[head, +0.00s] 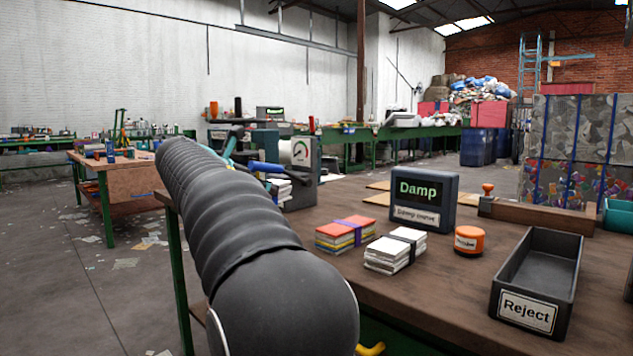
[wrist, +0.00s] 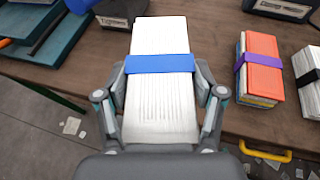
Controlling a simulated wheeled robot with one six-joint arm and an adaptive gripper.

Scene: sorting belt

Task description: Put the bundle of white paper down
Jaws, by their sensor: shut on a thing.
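In the wrist view, my gripper (wrist: 160,92) is shut on a bundle of white paper (wrist: 162,113) with a blue band around it. One finger is on each long side of the bundle. In the head view the white bundle (head: 283,188) shows only partly past my arm, near the table's left edge. I cannot tell whether the bundle's underside touches the table.
On the brown table (head: 410,275) are an orange-topped bundle with a purple band (head: 345,234), a white bundle with a black band (head: 394,251), a "Damp" display (head: 423,200), an orange button (head: 469,240) and a "Reject" tray (head: 527,312).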

